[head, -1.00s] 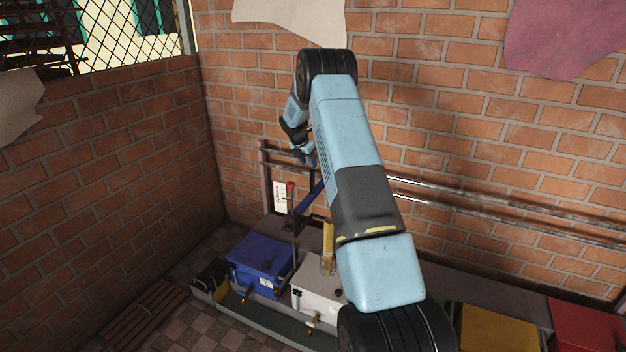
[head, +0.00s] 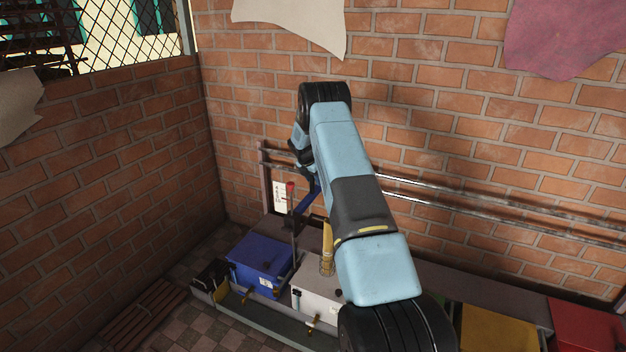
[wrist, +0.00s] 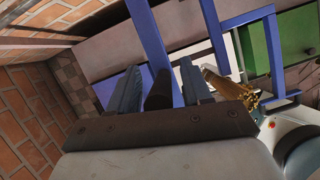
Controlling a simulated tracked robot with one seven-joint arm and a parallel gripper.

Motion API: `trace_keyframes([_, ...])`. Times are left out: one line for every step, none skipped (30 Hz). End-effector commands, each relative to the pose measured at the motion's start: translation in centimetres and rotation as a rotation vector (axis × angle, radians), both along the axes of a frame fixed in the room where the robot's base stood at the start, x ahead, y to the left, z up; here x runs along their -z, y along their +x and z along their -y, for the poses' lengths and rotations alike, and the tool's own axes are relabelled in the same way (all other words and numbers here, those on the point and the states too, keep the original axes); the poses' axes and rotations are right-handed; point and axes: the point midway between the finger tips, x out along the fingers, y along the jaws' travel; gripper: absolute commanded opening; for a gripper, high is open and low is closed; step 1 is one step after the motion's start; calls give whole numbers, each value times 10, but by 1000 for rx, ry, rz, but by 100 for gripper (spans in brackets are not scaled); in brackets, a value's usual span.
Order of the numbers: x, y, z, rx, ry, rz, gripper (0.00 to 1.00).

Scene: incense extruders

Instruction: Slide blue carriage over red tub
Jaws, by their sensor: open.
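The blue carriage (head: 308,201) is a blue frame on the wall rails, at the left above the blue and white tubs; my arm partly hides it. In the wrist view its blue bars (wrist: 217,42) cross in front of my gripper. My gripper (wrist: 158,88) is open. A dark upright piece, perhaps a handle, shows between its fingers at the end of a blue bar; I cannot tell whether they touch it. In the head view my arm mostly hides the gripper. The red tub (head: 588,326) is at the far right, cut off by the picture edge.
A blue tub (head: 258,258) and a white tub (head: 315,297) stand below the carriage, with a brass cylinder (head: 327,250) by the white one. A yellow tub (head: 497,328) is left of the red one. Metal rails (head: 470,216) run right along the brick wall.

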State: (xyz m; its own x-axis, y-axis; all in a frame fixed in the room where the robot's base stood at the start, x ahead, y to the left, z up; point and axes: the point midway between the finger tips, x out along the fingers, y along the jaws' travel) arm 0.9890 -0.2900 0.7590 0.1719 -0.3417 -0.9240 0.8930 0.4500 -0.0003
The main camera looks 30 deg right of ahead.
Motion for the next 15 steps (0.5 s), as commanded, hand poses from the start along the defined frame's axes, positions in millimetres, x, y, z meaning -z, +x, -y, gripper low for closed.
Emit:
trace_keyframes([0, 0, 0, 0, 0, 0, 48])
trace_keyframes([0, 0, 0, 0, 0, 0, 48])
trace_keyframes([0, 0, 0, 0, 0, 0, 46])
trace_keyframes([0, 0, 0, 0, 0, 0, 43])
trace_keyframes([0, 0, 0, 0, 0, 0, 40])
trace_keyframes([0, 0, 0, 0, 0, 0, 36])
trace_keyframes([0, 0, 0, 0, 0, 0, 33])
trace_keyframes([0, 0, 0, 0, 0, 0, 30])
trace_keyframes([0, 0, 0, 0, 0, 0, 26])
trace_keyframes([0, 0, 0, 0, 0, 0, 24])
trace_keyframes([0, 0, 0, 0, 0, 0, 21])
trace_keyframes([0, 0, 0, 0, 0, 0, 17])
trace_keyframes([0, 0, -1, 0, 0, 0, 14])
trace_keyframes([0, 0, -1, 0, 0, 0, 11])
trace_keyframes([0, 0, -1, 0, 0, 0, 7])
